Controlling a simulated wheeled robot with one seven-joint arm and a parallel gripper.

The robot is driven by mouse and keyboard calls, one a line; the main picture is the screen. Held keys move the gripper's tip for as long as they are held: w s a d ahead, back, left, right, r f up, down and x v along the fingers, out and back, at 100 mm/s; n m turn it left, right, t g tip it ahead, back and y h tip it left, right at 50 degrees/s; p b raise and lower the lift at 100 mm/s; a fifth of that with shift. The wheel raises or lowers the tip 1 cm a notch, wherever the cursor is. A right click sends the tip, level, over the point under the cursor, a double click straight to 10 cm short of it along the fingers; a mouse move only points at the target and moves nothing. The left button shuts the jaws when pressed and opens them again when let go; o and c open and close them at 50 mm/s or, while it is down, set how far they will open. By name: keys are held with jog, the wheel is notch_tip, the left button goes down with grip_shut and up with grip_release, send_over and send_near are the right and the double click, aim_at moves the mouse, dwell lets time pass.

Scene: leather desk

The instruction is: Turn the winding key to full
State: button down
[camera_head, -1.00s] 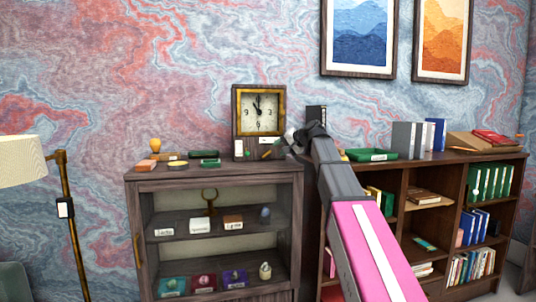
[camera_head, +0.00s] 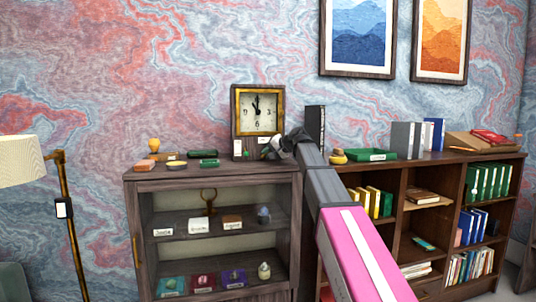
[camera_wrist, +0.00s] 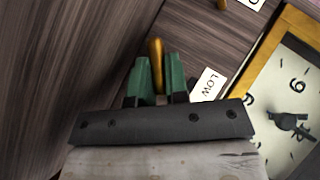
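The clock (camera_head: 257,100) stands on the display cabinet, with a dark case, gold rim and white face. Its face also fills the right of the wrist view (camera_wrist: 285,90). My gripper (camera_head: 270,150) is low at the clock's front right. In the wrist view my gripper's green fingers (camera_wrist: 157,75) stand on either side of the brass winding key (camera_wrist: 156,50), close against it and apparently shut on it. The key's tip shows past the fingertips. A white LOW label (camera_wrist: 208,85) lies just right of the fingers. Another label (camera_wrist: 253,3) is cut off at the top edge; its text is unreadable.
A second brass piece (camera_wrist: 222,4) shows at the wrist view's top. Small items, including a green box (camera_head: 209,163) and a yellow dish (camera_head: 177,166), lie on the cabinet top left of the clock.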

jog(key=shift+m+y, duration=0.4)
jog(key=shift+y, duration=0.2)
jog(key=c, duration=1.1)
grip_release()
jog(key=shift+d, duration=0.1)
jog(key=v, duration=1)
jog(key=shift+s+d, duration=0.25)
jog(key=shift+d, duration=0.05)
